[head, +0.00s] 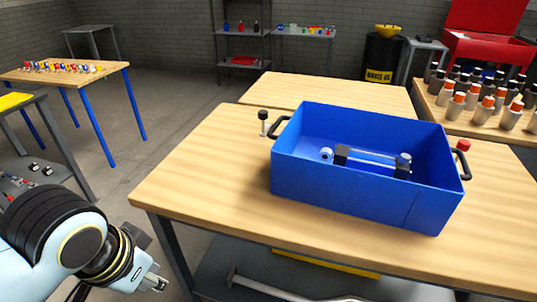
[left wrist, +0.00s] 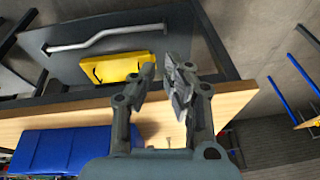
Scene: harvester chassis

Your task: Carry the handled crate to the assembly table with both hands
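The blue handled crate (head: 345,195) stands upright on a wooden table (head: 205,170). It has a dark handle at its left end (head: 279,126) and another at its right end (head: 464,163). A part with a clear tube and dark blocks (head: 372,160) lies inside it. My left gripper (head: 158,284) is at the lower left of the head view, in front of the table edge and apart from the crate. In the left wrist view its fingers (left wrist: 163,80) stand apart with nothing between them, and the crate (left wrist: 62,150) shows at lower left. My right gripper is not seen.
A black-knobbed item (head: 263,121) stands by the left handle, and a red-topped one (head: 463,146) by the right handle. Below the table are a bent metal bar (left wrist: 105,38) and a yellow item (left wrist: 118,67). Bottles (head: 487,105) crowd a table at right.

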